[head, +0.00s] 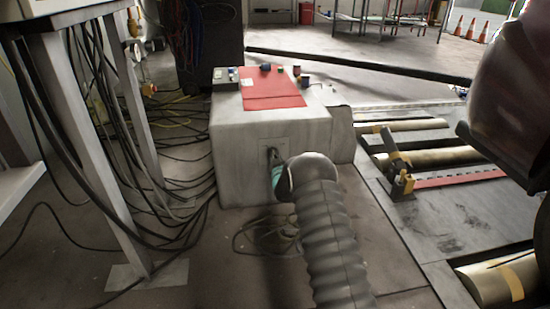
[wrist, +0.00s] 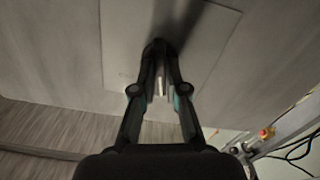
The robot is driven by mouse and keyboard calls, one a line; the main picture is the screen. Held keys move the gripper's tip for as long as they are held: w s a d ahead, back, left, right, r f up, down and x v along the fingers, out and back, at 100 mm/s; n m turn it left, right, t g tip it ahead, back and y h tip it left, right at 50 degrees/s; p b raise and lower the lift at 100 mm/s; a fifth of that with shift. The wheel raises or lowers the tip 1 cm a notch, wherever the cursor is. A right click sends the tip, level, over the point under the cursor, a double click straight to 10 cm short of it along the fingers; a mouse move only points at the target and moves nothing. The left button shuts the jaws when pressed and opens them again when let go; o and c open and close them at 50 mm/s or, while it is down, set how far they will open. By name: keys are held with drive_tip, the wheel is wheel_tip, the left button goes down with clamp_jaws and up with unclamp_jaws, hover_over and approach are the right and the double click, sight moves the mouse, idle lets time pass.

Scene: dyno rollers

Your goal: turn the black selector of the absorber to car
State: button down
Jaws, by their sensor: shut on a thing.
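The absorber (head: 240,165) is a pale grey box with a red panel on top, in the middle of the head view. Its front carries a small plate (wrist: 118,30) with the black selector (head: 271,154). In the wrist view the selector (wrist: 158,72) is dark between my fingers, with a pale mark by it. My gripper (wrist: 160,62) is shut on the selector, its fingers on both sides. In the head view my arm hides most of my gripper (head: 276,168). Labels on the plate are too small and blurred to read.
Dark cables (head: 185,165) lie loose on the floor to the left, beside a grey table leg (head: 80,130). Rollers (head: 430,160) in a floor frame lie to the right. Small knobs (head: 265,67) stand on the absorber's top. A dark red body (head: 500,90) overhangs at right.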

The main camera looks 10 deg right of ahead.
drive_tip(key=m, duration=1.1)
drive_tip(key=shift+d+m, duration=0.15)
drive_tip(key=shift+m, duration=0.25)
idle(0.3)
drive_tip(key=c, duration=1.2)
unclamp_jaws()
drive_tip(key=s, duration=1.2)
